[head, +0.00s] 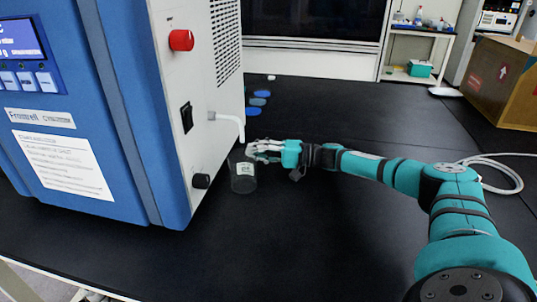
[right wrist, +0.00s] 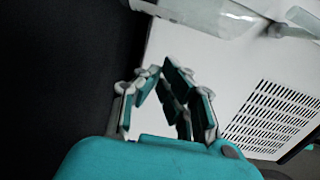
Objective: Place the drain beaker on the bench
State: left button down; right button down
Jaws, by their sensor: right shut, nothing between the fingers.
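The drain beaker (head: 243,184) is a clear, dark-looking cup with a white label. It stands on the black bench (head: 330,220) beside the freeze dryer (head: 170,90), near the white drain hose (head: 232,119). My right gripper (head: 252,152) is at the beaker's upper right, near its rim. I cannot tell whether they touch. In the right wrist view the fingers (right wrist: 160,75) come together with nothing between them, and the beaker (right wrist: 205,12) lies beyond them at the top edge, partly cut off. My left gripper is not in view.
Blue round items (head: 256,102) lie behind the hose. A cardboard box (head: 500,80) stands at the back right. The bench's front middle is clear.

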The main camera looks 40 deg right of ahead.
aim_at(249, 158)
jog(key=x, duration=0.3)
jog(key=shift+w+a, duration=0.2)
jog(key=shift+w, duration=0.05)
jog(key=s, duration=0.3)
jog(key=shift+a, duration=0.15)
jog(key=shift+s, duration=0.35)
jog(key=shift+s+a, duration=0.1)
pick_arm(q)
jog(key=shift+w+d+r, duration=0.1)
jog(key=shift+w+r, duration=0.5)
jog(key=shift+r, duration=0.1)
